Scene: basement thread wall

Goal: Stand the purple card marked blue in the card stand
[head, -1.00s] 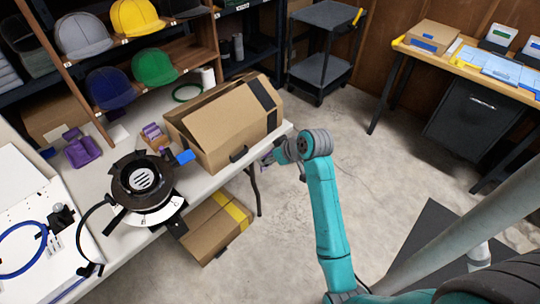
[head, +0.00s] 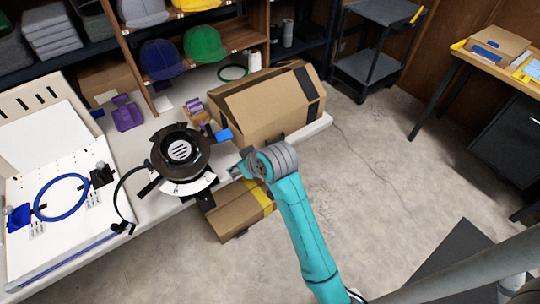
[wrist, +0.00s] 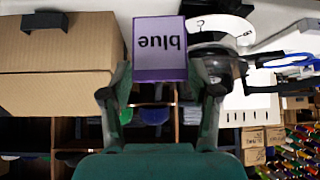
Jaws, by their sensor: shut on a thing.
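The purple card (wrist: 159,62) is between the two fingers of my gripper (wrist: 160,82) in the wrist view. Its pale face carries the word "blue", upside down there, above a purple edge. In the head view my gripper (head: 238,172) is at the table's front edge, between the black round machine and the cardboard box; the card is not clear there. A purple holder (head: 127,116) stands farther back on the table, left of the machine. It may be the card stand; I cannot tell for sure. My gripper is well apart from it.
The black round machine (head: 181,152) and an open cardboard box (head: 262,112) stand on the white table (head: 318,124). A small wooden rack (head: 199,119) with purple pieces is between them. A white board (head: 60,225) with a blue ring lies left. Shelves with caps rise behind.

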